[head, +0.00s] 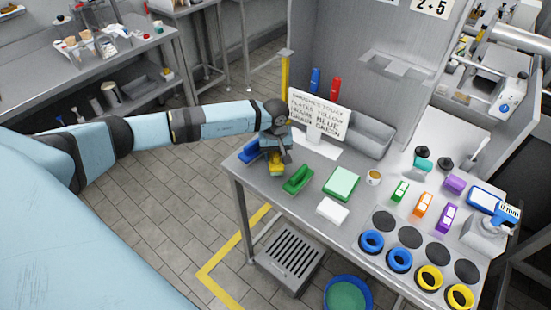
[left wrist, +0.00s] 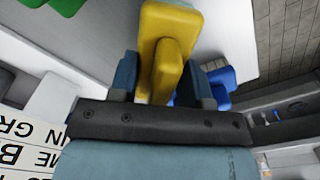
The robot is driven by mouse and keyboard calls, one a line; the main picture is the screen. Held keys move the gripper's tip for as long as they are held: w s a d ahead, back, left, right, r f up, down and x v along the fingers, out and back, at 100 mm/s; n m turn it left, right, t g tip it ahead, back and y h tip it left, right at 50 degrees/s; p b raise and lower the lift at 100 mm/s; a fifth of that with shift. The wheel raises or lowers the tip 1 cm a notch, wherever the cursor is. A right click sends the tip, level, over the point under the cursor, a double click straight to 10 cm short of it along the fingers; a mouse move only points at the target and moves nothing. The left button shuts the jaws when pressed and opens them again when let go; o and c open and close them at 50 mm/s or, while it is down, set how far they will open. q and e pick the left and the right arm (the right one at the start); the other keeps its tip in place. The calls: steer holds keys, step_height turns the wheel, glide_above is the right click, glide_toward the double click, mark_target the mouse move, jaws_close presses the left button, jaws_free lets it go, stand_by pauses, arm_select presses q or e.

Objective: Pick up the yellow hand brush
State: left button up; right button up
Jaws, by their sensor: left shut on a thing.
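The yellow hand brush (head: 276,169) is at the left end of the steel table, between a blue brush (head: 248,152) and a green brush (head: 298,179). My left gripper (head: 277,153) comes down over it and hides part of it. In the left wrist view, the yellow brush (left wrist: 168,40) runs between the two fingers of the gripper (left wrist: 161,82), which is shut on its raised handle. I cannot tell whether the brush touches the table. The blue brush is close beside the fingers in the left wrist view (left wrist: 222,80). My right gripper is not in view.
A written sign (head: 319,115) stands behind the gripper, near a grey bin (head: 370,135). A green box (head: 342,183) and a white block (head: 332,210) lie to the right of the brushes. Coloured rings, including a blue one (head: 371,242), fill the table's right front.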

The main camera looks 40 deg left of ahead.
arm_select(q)
step_height(320, 180, up, 18)
steer(key=b, duration=0.3)
